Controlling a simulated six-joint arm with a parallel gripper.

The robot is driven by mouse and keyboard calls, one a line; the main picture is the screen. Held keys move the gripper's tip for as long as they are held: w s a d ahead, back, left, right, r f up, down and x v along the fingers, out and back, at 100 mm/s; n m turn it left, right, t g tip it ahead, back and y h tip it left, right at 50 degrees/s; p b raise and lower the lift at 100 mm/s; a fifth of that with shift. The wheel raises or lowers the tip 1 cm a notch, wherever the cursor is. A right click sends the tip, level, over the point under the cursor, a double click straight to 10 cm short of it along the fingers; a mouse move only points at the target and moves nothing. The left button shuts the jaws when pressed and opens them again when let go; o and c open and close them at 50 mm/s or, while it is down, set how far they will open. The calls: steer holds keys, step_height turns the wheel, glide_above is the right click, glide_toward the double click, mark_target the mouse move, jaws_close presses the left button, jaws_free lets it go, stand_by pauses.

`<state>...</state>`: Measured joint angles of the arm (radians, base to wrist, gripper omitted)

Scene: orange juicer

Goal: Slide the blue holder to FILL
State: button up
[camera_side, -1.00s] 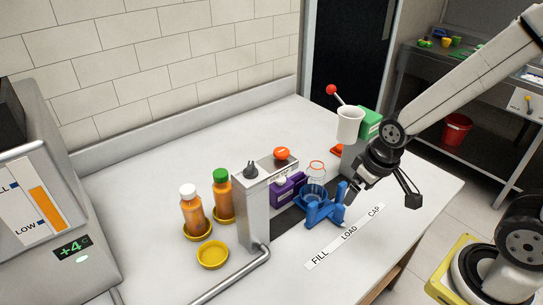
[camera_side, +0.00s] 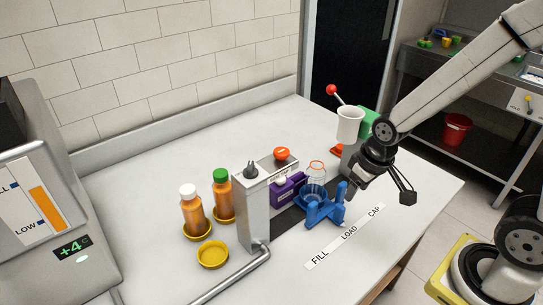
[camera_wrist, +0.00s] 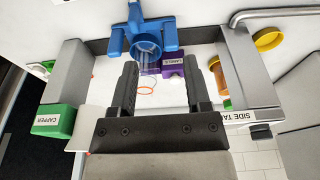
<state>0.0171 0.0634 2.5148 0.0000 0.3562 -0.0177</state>
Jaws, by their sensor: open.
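The blue holder (camera_side: 322,213) sits on the dark rail, roughly across from the LOAD label, with a clear bottle (camera_side: 316,178) upright in it. In the wrist view the holder (camera_wrist: 150,36) is just beyond my fingertips, near the top. My gripper (camera_side: 380,190) is open and empty, to the right of the holder and apart from it. The label strip (camera_side: 334,245) reads FILL, LOAD, CAP from near left to far right.
A grey dispenser column (camera_side: 253,215) stands left of the holder, and a purple block (camera_side: 288,190) sits behind it. Two orange bottles and yellow dishes (camera_side: 212,255) are at left. The front counter is clear.

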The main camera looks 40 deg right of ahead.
mark_target(341, 206)
steer(key=w+d+f, duration=0.1)
steer(key=w+f, duration=0.1)
steer(key=f, duration=0.1)
steer(key=w+d+f+g, duration=0.1)
steer(key=w+d+f, duration=0.1)
steer(key=f, duration=0.1)
steer(key=w+d+f+g, duration=0.1)
steer(key=w+d+f, duration=0.1)
steer(key=f, duration=0.2)
steer(key=shift+w+d+f, duration=0.1)
steer(key=shift+w+d, duration=0.15)
steer(key=shift+w, duration=0.1)
steer(key=shift+f, duration=0.15)
steer(key=shift+f, duration=3.7)
jaws_close()
